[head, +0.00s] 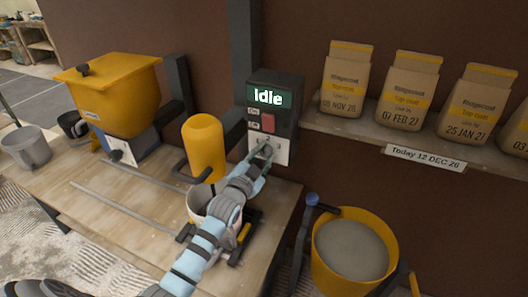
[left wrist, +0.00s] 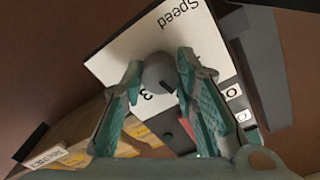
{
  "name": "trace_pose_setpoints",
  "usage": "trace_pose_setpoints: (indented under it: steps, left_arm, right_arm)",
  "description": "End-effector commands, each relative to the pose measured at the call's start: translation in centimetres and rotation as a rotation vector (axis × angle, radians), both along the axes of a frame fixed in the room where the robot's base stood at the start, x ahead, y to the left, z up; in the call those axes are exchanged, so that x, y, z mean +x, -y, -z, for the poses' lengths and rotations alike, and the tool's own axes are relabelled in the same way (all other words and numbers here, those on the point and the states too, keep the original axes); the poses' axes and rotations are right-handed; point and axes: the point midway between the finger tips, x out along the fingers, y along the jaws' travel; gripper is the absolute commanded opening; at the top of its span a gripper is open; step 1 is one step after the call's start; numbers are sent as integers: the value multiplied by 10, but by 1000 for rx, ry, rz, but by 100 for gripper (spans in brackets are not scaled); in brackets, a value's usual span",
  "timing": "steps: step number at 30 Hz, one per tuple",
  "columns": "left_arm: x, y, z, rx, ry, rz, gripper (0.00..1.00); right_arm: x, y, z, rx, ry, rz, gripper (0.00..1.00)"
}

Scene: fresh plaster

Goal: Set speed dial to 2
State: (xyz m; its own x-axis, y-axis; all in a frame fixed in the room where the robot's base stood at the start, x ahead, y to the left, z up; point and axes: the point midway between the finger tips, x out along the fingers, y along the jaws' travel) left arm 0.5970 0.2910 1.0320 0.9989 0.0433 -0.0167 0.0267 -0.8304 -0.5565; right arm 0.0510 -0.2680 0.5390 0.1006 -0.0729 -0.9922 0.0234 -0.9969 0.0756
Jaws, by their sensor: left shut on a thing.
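The control box (head: 276,98) is on the wall behind the bench, with a green display reading "Idle". Its white lower panel holds the speed dial, a grey round knob (left wrist: 158,72) below the word "Speed" in the left wrist view. A "3" shows beside the knob there, and a "2" seems to show above it in the head view. My left gripper (head: 262,155) reaches the panel. In the left wrist view its teal fingers (left wrist: 159,68) are shut on the knob from both sides. My right gripper is out of view.
A yellow mixer head (head: 204,148) stands above a bucket (head: 200,200), close left of my forearm. A yellow hopper (head: 110,92) is farther left. A shelf (head: 340,130) with several bags (head: 348,80) is right; a yellow tub (head: 350,250) is below. A red switch (head: 268,121) sits above the dial.

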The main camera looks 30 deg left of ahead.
Motion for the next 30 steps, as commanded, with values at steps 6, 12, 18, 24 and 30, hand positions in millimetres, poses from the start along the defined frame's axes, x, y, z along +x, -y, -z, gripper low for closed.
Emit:
trace_pose_setpoints:
  steps: [6, 12, 18, 24, 30]
  left_arm:
    - [0, 0, -1, 119, -8, 0, 0]
    - [0, 0, -1, 179, -10, 0, 0]
    - [0, 0, 0, 196, -10, 1, 0]
    - [0, 0, 0, 196, -10, 0, 0]
    - [0, 0, 0, 195, -10, 0, 43]
  right_arm:
    - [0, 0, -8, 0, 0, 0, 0]
    - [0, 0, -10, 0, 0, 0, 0]
    - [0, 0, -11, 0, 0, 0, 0]
    - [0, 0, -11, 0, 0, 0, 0]
    - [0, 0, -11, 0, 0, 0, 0]
